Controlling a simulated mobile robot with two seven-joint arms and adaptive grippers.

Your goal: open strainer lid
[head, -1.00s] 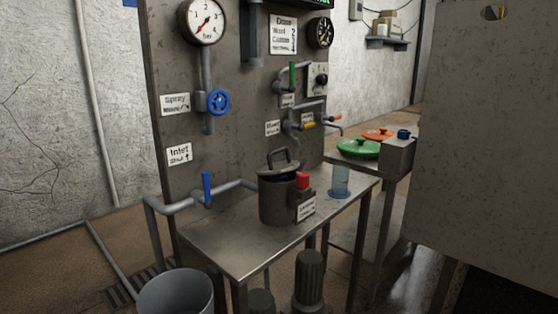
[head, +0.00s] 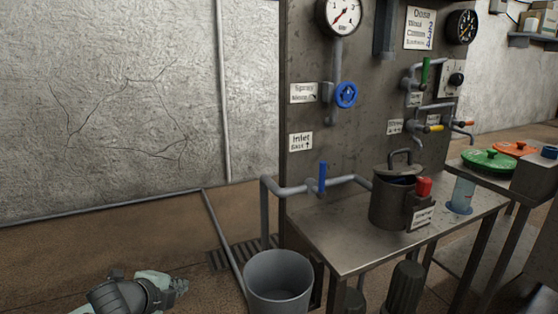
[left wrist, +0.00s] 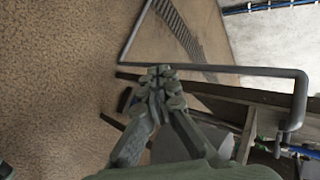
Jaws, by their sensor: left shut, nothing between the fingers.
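The strainer (head: 389,205) is a dark grey metal pot on the steel table, in the head view right of centre. Its lid (head: 397,170) has a loop handle on top; a dark bluish area shows under the lid's front edge, and I cannot tell how far the lid is raised. A red knob (head: 424,187) and a white label sit at the pot's right side. My left gripper (head: 182,285) is at the lower left, far from the strainer and over the floor. It is shut and empty; its closed fingers also show in the left wrist view (left wrist: 160,72). My right gripper is not seen.
A grey bucket (head: 279,285) stands between my left gripper and the table (head: 340,247). An inlet pipe with a blue lever (head: 322,178) runs left of the strainer. A clear blue cylinder (head: 461,195) stands right of it. The panel (head: 350,130) rises behind.

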